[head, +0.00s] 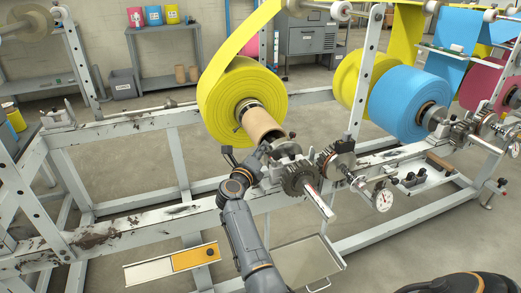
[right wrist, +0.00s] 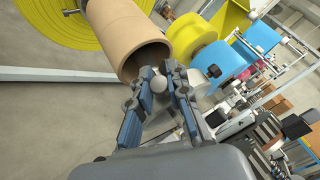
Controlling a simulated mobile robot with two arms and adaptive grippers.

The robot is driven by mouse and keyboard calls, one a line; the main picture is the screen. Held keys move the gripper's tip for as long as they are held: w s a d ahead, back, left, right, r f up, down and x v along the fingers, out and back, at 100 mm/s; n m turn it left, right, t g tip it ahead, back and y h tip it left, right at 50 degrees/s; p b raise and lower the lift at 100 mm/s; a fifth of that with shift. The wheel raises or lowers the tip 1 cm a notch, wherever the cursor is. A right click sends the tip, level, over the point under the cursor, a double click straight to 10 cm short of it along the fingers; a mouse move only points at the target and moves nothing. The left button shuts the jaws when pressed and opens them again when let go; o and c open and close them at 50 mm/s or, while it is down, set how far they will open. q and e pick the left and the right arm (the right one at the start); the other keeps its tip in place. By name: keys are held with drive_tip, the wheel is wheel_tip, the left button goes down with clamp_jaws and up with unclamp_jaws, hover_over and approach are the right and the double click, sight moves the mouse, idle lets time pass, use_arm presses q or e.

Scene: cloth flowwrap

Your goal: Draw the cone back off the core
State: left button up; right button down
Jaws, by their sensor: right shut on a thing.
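The tan cardboard core (head: 264,128) sticks out of the yellow roll (head: 228,88) in the head view. In the right wrist view the core (right wrist: 126,40) shows a dark hollow end close beyond my fingers. My right gripper (head: 250,163) is just below and in front of the core's near end. In the right wrist view its fingers (right wrist: 158,76) are closed around a small grey rounded knob (right wrist: 157,84). Metal shaft parts (head: 287,149) sit beside the core end. I cannot clearly make out the cone, partly hidden by my gripper. My left gripper is not in view.
A toothed gear (head: 299,178) and shaft stand right of my gripper, with a dial gauge (head: 383,199) farther right. The white frame rail (head: 150,223) runs below. A blue roll (head: 405,103) stands at the right. Open floor lies left of the roll, between the rails.

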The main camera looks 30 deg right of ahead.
drive_tip(key=c, duration=1.3)
unclamp_jaws()
drive_tip(key=shift+o, duration=0.2)
drive_tip(key=shift+r, duration=0.1)
wheel_tip(320, 180, up, 10)
drive_tip(key=shift+f, duration=0.1)
